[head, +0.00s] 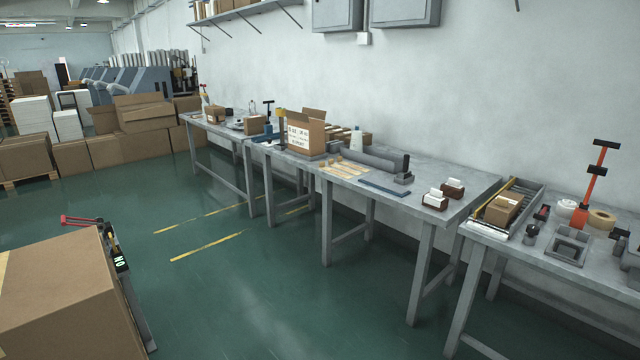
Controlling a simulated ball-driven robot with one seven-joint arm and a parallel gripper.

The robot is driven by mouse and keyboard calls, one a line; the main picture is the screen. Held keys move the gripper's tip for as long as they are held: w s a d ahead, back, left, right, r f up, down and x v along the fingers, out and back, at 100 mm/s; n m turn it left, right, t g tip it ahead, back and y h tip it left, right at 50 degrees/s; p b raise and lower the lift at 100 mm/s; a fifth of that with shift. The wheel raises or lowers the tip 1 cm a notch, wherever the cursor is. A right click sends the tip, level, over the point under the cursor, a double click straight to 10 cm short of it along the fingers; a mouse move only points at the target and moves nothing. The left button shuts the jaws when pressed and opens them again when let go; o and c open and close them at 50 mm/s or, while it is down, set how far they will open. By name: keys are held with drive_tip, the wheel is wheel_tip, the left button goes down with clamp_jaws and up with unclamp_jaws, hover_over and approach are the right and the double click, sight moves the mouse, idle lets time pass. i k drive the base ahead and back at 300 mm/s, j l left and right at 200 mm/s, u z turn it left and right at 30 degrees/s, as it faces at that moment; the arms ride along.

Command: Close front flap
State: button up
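An open cardboard box (317,137) with a white printed label on its front stands on the long grey worktable (430,170), in the middle distance. A flap (313,114) stands up at its back. The state of its front flap is too small to tell. A yellow and black upright item stands at the box's left edge. My gripper is not in view, and nothing is seen touching the box.
A large cardboard box (60,300) fills the lower left, with a red-handled device (82,221) beside it. Several small cartons and tools lie along the tables. More boxes (140,112) stack at the far left. The green floor (230,290) before the tables is clear.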

sight(290, 114)
drive_tip(key=i, duration=2.6)
